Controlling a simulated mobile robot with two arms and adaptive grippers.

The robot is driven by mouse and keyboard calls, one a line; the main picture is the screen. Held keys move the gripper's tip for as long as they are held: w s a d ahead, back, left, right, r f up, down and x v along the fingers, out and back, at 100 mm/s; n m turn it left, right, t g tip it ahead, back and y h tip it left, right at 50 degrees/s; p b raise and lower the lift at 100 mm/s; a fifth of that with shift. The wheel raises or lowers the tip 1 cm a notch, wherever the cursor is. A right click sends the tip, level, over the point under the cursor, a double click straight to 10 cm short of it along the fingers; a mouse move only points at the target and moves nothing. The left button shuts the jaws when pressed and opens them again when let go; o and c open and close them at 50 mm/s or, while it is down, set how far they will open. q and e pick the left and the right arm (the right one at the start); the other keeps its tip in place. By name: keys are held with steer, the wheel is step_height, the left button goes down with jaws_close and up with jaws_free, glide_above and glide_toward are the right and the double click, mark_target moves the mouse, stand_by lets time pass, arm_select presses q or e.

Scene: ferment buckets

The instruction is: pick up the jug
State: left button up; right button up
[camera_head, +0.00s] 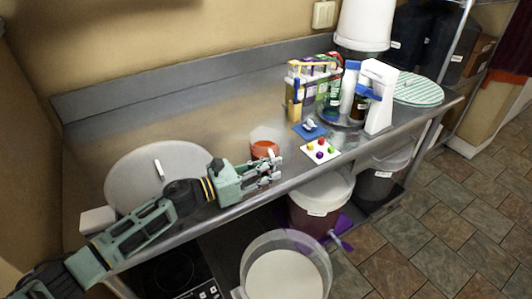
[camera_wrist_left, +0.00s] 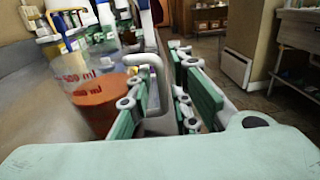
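The jug (camera_head: 264,136) is clear, holds orange-red liquid and stands on the metal counter near its front edge. In the left wrist view the jug (camera_wrist_left: 98,104) is at the left, with red volume marks and a pale handle (camera_wrist_left: 153,66). My left gripper (camera_head: 268,172) is just in front of the jug. In the wrist view its green finger pads (camera_wrist_left: 165,105) are spread, with the handle between them. A gap shows between the handle and the right-hand finger. The handle's lower part is partly hidden. My right gripper is not in view.
A large round grey lid (camera_head: 135,165) lies to the left on the counter (camera_head: 200,120). A white card with coloured balls (camera_head: 320,151), a blue mat (camera_head: 310,131), bottles and a white dispenser (camera_head: 380,100) stand to the right. Buckets (camera_head: 318,205) are below the front edge.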

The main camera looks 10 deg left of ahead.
arm_select(q)
steer(key=shift+x, duration=0.85)
steer(key=shift+c, duration=0.4)
jaws_close()
